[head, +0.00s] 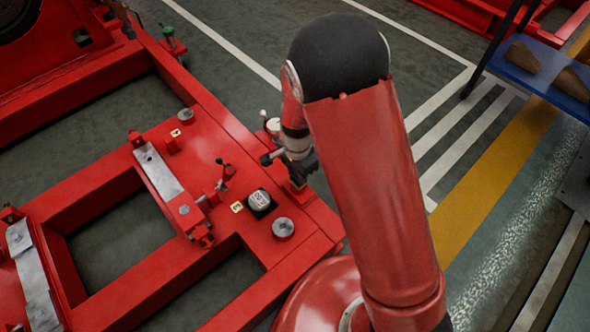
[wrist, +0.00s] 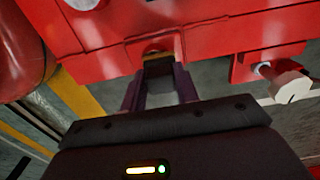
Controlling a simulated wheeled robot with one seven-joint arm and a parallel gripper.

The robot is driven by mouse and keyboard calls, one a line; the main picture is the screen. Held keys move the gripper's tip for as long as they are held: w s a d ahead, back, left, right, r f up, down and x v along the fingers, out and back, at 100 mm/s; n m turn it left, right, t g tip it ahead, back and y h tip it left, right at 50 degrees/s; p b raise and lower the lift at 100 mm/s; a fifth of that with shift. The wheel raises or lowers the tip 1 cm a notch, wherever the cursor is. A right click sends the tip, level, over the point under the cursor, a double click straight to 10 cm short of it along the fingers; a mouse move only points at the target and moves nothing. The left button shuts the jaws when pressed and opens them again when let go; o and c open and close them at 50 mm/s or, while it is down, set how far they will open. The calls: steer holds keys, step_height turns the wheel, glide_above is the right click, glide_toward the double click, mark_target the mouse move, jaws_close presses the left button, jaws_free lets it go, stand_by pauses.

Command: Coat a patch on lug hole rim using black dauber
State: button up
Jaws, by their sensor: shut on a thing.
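My gripper (wrist: 160,95) points away from the camera in the wrist view, its two dark fingers shut on a small black block-like piece, the black dauber (wrist: 158,68). The dauber's far end is at a yellowish-edged opening in the red frame, which looks like the lug hole rim (wrist: 155,53). I cannot tell whether they touch, and no coated patch can be made out. In the head view my gripper (head: 300,170) is at the right end of the red frame (head: 315,218), partly hidden by my arm.
A red clamp-like fitting (head: 215,190) stands up nearby. A blue table (head: 545,75) is at upper right. Striped floor right of the frame is open.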

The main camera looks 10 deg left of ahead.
steer(key=shift+s+d+f, duration=0.2)
steer(key=shift+s+d, duration=0.55)
steer(key=shift+d, duration=0.1)
steer(key=shift+r, duration=0.1)
steer(key=shift+w+a+r+p, duration=0.15)
steer(key=shift+w+a+p, duration=0.15)
steer(key=shift+p, duration=0.15)
steer(key=shift+w+a+f, duration=0.2)
steer(key=shift+w+a, duration=0.5)
steer(key=shift+a, duration=0.1)
steer(key=shift+w+p, duration=0.15)
steer(key=shift+p, duration=0.25)
steer(key=shift+r, duration=0.1)
steer(key=shift+d, duration=0.1)
steer(key=shift+s+d, duration=1.05)
steer(key=shift+d, duration=0.1)
